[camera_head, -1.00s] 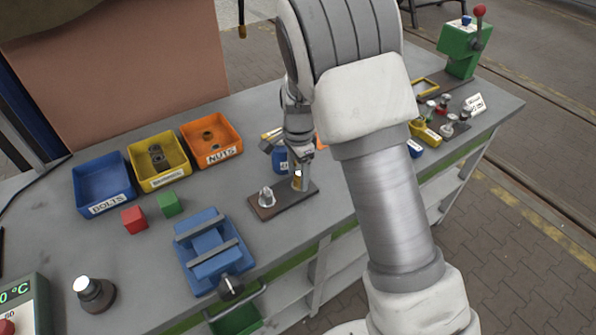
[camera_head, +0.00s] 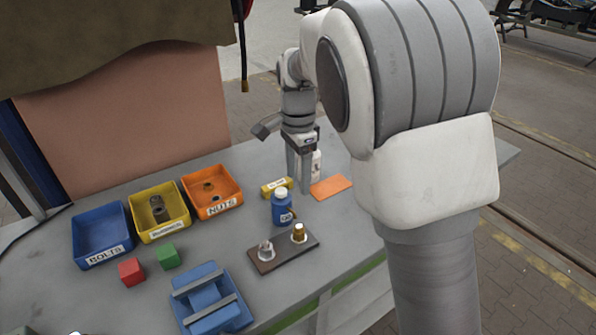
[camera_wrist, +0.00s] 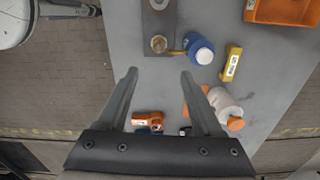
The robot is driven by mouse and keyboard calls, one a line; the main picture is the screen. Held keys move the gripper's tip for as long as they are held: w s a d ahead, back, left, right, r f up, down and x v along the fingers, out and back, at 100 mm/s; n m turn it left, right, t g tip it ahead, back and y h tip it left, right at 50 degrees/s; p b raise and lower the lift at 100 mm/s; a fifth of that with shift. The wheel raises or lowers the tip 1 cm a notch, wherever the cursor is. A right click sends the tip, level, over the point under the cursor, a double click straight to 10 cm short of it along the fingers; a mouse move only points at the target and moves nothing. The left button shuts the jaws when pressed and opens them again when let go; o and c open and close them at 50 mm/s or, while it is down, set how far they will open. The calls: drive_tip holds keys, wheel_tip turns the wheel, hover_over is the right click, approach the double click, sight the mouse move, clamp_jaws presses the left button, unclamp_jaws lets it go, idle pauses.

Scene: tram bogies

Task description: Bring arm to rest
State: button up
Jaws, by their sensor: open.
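My gripper (camera_head: 303,182) is open and empty, pointing down above the far part of the grey workbench (camera_head: 225,240). In the wrist view the spread fingers of my gripper (camera_wrist: 160,75) have bare bench between their tips. A dark plate (camera_head: 270,262) with a silver fitting (camera_head: 265,251) and a brass fitting (camera_head: 299,233) lies nearer, apart from the fingers. My arm covers the bench's right part in the head view.
A blue bottle (camera_head: 282,207), yellow block (camera_head: 276,187), orange pad (camera_head: 331,187) and white bottle (camera_wrist: 224,107) are close to my gripper. Blue (camera_head: 128,242), yellow (camera_head: 133,212) and orange (camera_head: 236,186) bins stand left, with a blue vise (camera_head: 212,306) in front.

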drive_tip(key=shift+r, duration=0.3)
drive_tip(key=s+d+r+n+t+y, duration=0.15)
drive_tip(key=s+d+r+n, duration=0.35)
drive_tip(key=s+d+r, duration=0.5)
drive_tip(key=s+d+f+n+t, duration=0.1)
drive_tip(key=s+d+n+t, duration=0.1)
drive_tip(key=s, duration=0.5)
drive_tip(key=s+d+f+n+t+h, duration=0.1)
drive_tip(key=s+d+n+t, duration=0.1)
drive_tip(key=s+n, duration=0.3)
drive_tip(key=shift+s+d, duration=0.3)
drive_tip(key=shift+s, duration=1.2)
drive_tip(key=shift+a+h, duration=0.1)
drive_tip(key=shift+h, duration=0.15)
